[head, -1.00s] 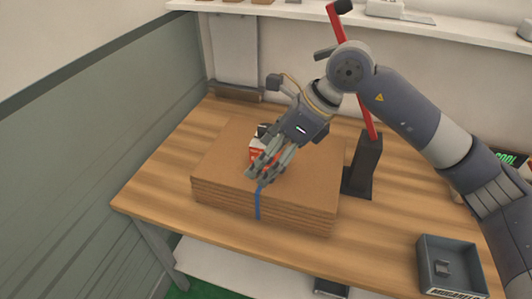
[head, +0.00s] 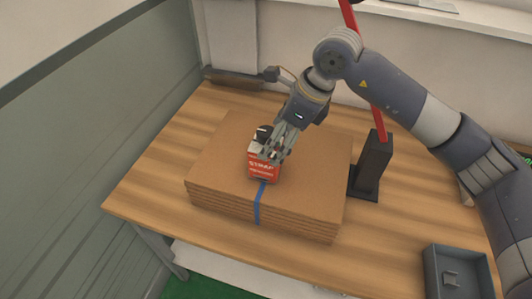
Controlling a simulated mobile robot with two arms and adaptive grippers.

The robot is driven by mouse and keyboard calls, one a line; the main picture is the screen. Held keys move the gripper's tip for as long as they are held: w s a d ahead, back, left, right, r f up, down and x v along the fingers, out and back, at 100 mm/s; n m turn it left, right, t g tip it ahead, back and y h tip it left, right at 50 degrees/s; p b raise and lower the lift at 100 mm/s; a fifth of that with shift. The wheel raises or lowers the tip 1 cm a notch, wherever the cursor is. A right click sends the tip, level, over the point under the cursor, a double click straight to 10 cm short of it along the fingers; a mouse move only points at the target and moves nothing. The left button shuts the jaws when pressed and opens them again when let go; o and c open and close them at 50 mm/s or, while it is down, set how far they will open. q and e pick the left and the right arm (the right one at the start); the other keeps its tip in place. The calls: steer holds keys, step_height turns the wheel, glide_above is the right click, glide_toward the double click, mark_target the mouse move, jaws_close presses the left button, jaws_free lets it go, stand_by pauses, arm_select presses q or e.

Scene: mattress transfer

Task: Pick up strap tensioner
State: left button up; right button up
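The strap tensioner (head: 263,170) is a red and white block with a dark round part on top and lettering on its front. It is at the near middle of a stack of cardboard sheets (head: 310,160), above a blue strap (head: 257,212) running down the stack's front. My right gripper (head: 270,152) comes in from the upper right. Its fingers are at the tensioner's upper right side and overlap it in the picture. Whether they grip it is unclear. My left gripper is not in view.
The stack lies on a wooden table (head: 150,175). A dark post holder (head: 373,165) with a leaning red bar stands right of the stack. A grey open tray (head: 455,285) sits at the table's front right. The table's left side is clear.

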mark_target(260, 170)
steer(key=shift+a+f, duration=0.15)
steer(key=shift+f, duration=0.15)
steer(key=shift+a+f, duration=0.1)
steer(key=shift+f, duration=0.1)
steer(key=p+x, duration=0.2)
steer(key=x, duration=0.2)
steer(key=shift+a+p, duration=0.3)
steer(key=shift+p, duration=0.05)
steer(key=shift+w+f, duration=0.1)
steer(key=shift+f, duration=0.3)
steer(key=shift+c, duration=0.6)
steer(key=c, duration=0.9)
steer(key=shift+r, duration=0.1)
jaws_close()
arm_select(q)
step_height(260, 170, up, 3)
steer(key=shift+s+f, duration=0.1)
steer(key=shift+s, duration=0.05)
arm_select(e)
steer(key=shift+a, duration=0.1)
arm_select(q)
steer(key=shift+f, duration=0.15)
arm_select(e)
steer(key=shift+r, duration=0.1)
